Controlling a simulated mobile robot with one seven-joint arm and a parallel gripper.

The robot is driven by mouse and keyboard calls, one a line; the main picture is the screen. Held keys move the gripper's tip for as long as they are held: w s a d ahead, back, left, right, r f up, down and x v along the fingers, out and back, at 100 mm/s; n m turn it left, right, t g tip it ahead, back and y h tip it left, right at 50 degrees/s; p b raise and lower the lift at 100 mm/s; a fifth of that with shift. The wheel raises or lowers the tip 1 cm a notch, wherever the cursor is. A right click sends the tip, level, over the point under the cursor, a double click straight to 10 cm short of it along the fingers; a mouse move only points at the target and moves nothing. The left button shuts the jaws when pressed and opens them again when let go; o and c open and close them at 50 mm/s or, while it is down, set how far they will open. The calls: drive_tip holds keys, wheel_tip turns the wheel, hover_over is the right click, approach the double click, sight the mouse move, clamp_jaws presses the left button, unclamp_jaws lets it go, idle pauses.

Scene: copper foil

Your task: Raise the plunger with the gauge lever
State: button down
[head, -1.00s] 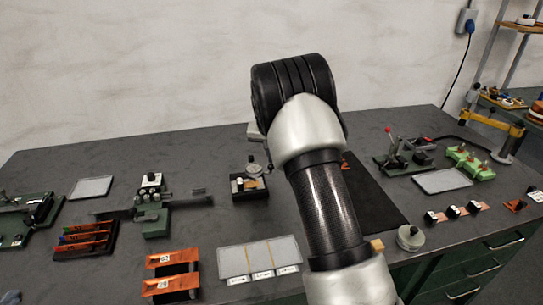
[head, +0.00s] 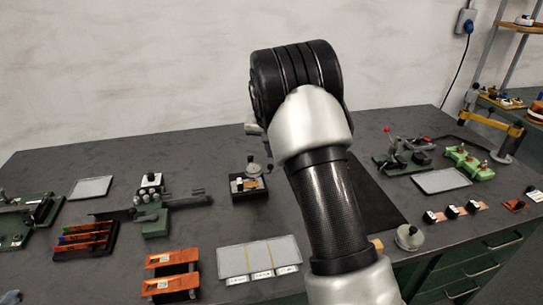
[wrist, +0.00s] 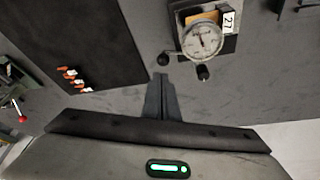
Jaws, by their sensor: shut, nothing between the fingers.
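The dial gauge (wrist: 203,42) has a round white face and sits on a small block stand with a "27" tag (wrist: 229,21) in the wrist view. A dark knob (wrist: 164,58) sticks out to its left, and another dark tip (wrist: 203,72) sticks out below the dial. I cannot tell for certain which is the lever and which the plunger. My gripper (wrist: 161,78) is shut and empty, its tips just below the left knob with a small gap showing. In the head view the gauge (head: 253,169) stands in a dark tray, left of my arm, which hides my gripper.
A dark mat (wrist: 85,40) with several small orange-and-white pieces lies left of my gripper in the wrist view. A green fixture (head: 153,215) stands left of the gauge tray in the head view. The bench (head: 225,215) around the gauge tray is bare.

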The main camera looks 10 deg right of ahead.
drive_tip(key=v, duration=1.4)
drive_tip(key=shift+p, duration=0.35)
drive_tip(key=shift+s, duration=0.1)
drive_tip(key=s+r+y+p, duration=0.1)
drive_tip(key=s+r+p, duration=0.2)
drive_tip(key=s+r, duration=0.65)
drive_tip(key=s+a+r+n+t+p, duration=0.1)
drive_tip(key=s+r+n+p, duration=0.1)
drive_tip(key=s, duration=1.2)
drive_tip(key=s+a+r+n+t+p, duration=0.1)
drive_tip(key=s+p, duration=0.3)
drive_tip(key=s, duration=1)
drive_tip(key=shift+r+n+y, duration=0.3)
drive_tip(key=shift+r+n, duration=0.5)
